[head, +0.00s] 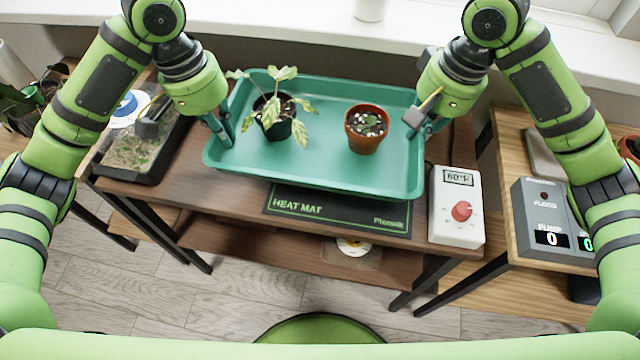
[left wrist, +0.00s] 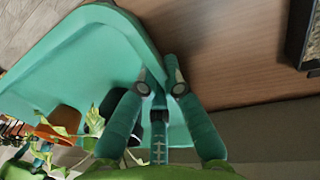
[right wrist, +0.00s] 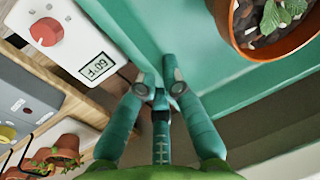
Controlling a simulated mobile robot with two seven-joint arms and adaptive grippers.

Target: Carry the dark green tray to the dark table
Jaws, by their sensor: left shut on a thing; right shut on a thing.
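The green tray (head: 312,150) is level over a dark brown table (head: 170,178) with black legs, partly covering a black heat mat (head: 335,212); I cannot tell whether it touches the mat. It carries a leafy plant in a black pot (head: 276,127) at left and a small plant in a terracotta pot (head: 365,140) at right; both stand upright. My left gripper (head: 222,132) is shut on the tray's left rim, also seen in the left wrist view (left wrist: 158,88). My right gripper (head: 428,130) is shut on the right rim, also in the right wrist view (right wrist: 158,88).
A white thermostat box (head: 457,208) with a red knob stands close to the tray's right end. A black planter box (head: 145,155) is at the left. A grey pump box (head: 545,218) sits on a lighter wooden table at right. A white sill runs behind.

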